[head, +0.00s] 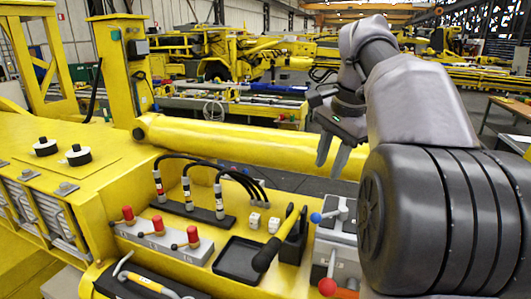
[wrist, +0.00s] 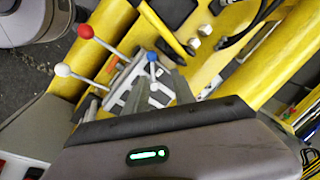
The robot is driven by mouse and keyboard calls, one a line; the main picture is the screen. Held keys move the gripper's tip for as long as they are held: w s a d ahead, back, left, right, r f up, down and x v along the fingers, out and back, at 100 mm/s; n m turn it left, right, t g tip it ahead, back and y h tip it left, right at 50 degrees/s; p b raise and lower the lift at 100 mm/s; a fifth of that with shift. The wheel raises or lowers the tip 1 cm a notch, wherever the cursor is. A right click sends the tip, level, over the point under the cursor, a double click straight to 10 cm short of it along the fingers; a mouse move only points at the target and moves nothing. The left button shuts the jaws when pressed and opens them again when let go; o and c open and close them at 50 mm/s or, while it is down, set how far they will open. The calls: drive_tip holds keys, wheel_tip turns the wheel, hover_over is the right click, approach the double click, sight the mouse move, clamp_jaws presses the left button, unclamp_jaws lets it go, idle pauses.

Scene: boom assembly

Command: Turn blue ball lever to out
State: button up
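The blue ball lever (head: 316,217) sticks out to the left from a grey valve block (head: 335,235) on the yellow machine in the head view. In the wrist view its blue ball (wrist: 152,57) shows just beyond the fingertips. My gripper (head: 331,165) is above the lever and apart from it in the head view. Its two fingers point down with a gap between them, and nothing is held. In the wrist view the fingers (wrist: 160,88) cover part of the block. Part of the block is hidden behind my arm in the head view.
A red ball lever (head: 327,286) is near the block, and a white ball lever (wrist: 63,70) shows in the wrist view. A thick yellow cylinder (head: 235,142) runs behind.

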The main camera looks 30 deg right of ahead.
wheel_tip(320, 180, up, 3)
drive_tip(key=s+d+m, duration=0.2)
drive_tip(key=b, duration=0.5)
approach(324, 215)
drive_tip(key=shift+g, duration=0.3)
drive_tip(key=f, duration=0.2)
drive_tip(key=w+f, duration=0.1)
drive_tip(key=f, duration=0.2)
drive_tip(key=w+f, duration=0.1)
drive_tip(key=f, duration=0.2)
drive_tip(key=shift+w, duration=0.1)
drive_tip(key=shift+c, duration=0.4)
drive_tip(key=shift+d, duration=0.1)
clamp_jaws()
drive_tip(key=shift+f, duration=0.1)
